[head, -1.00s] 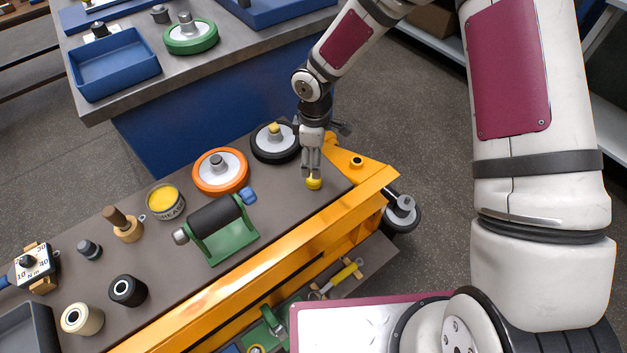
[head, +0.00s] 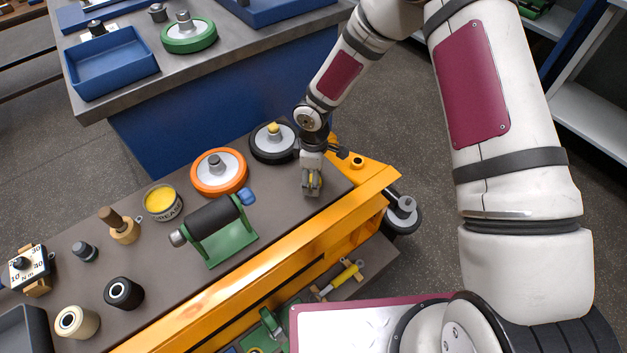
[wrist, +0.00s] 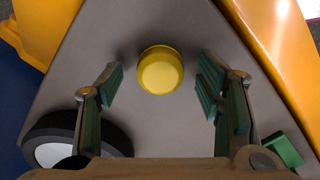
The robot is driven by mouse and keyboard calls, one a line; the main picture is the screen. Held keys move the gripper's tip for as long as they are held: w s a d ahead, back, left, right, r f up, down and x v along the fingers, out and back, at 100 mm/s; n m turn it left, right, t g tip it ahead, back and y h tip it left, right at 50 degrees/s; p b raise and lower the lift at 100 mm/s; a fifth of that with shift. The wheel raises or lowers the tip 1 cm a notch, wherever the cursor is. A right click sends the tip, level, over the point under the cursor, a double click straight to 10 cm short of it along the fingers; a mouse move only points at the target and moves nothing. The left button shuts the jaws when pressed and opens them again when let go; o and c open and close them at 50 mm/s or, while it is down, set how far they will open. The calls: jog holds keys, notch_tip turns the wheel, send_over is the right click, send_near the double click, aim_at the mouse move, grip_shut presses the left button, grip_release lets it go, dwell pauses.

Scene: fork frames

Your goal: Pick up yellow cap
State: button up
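The yellow cap (wrist: 160,70) is a small round piece on the grey bench top (wrist: 165,20), close to the bench's right end. My gripper (wrist: 161,88) is open, with its green-padded fingers apart on the left and right of the cap in the wrist view. In the head view my gripper (head: 312,188) is low over the bench and mostly hides the cap; a bit of yellow shows between the fingers.
A black wheel (head: 272,142) with a yellow-topped hub stands left of my gripper. An orange wheel (head: 218,174), a grease tin (head: 163,203) and a green roller stand (head: 228,245) are farther left. The orange rail (head: 250,278) runs along the bench's front.

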jog(key=c, duration=1)
jog(key=shift+r, duration=0.1)
